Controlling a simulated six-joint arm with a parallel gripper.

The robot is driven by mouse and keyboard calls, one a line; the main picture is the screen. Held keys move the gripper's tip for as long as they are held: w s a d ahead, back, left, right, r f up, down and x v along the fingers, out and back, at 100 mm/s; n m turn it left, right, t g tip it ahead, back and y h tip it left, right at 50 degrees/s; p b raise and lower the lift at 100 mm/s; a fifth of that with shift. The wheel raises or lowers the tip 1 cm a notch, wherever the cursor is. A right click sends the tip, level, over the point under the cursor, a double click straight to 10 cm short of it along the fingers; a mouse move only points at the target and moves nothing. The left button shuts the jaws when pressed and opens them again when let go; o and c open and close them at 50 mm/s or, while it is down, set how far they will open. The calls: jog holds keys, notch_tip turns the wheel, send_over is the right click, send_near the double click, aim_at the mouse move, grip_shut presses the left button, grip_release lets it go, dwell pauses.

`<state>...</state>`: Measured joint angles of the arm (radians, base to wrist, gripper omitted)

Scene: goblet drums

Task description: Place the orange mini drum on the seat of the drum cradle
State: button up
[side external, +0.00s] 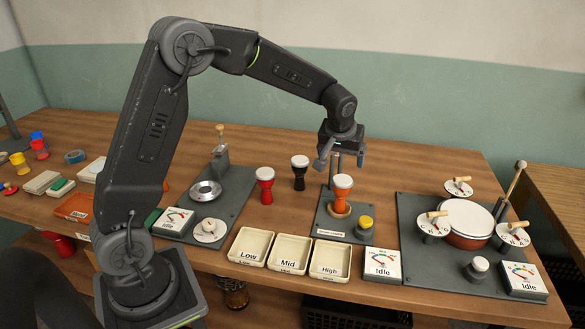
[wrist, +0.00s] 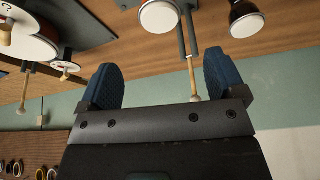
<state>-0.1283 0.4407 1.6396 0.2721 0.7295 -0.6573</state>
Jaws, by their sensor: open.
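The orange mini drum (side external: 341,194), with a white head, stands upright on the drum cradle (side external: 325,222). Its foot is at the wooden ring seat (side external: 338,212) and appears to rest in it; the exact contact is too small to tell. My gripper (side external: 341,158) is open and empty just above and behind the drum head, apart from it. In the wrist view, my open gripper (wrist: 163,85) has nothing between its fingers. A white drum head (wrist: 160,16), likely the orange drum's, shows at the top edge there, beyond the fingers.
A red drum (side external: 265,186) and a black drum (side external: 299,172) stand left of the cradle. A yellow knob (side external: 365,223) is on the cradle's right. Low, Mid and High trays (side external: 287,252) lie in front. A panel with a pot (side external: 468,222) stands right.

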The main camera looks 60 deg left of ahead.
jog(key=s+d+r+m+t+h, duration=0.15)
jog(key=s+d+r, duration=0.35)
jog(key=s, duration=0.5)
jog(key=s+d+r+m, duration=0.25)
jog(key=s+r, duration=0.35)
jog(key=s, duration=0.5)
jog(key=s+d+f+m+h, duration=0.1)
jog(key=s+d+m, duration=0.1)
jog(key=s, duration=0.7)
jog(key=shift+d+f+m, duration=0.15)
jog(key=shift+f+m, duration=0.05)
jog(key=shift+m, duration=0.3)
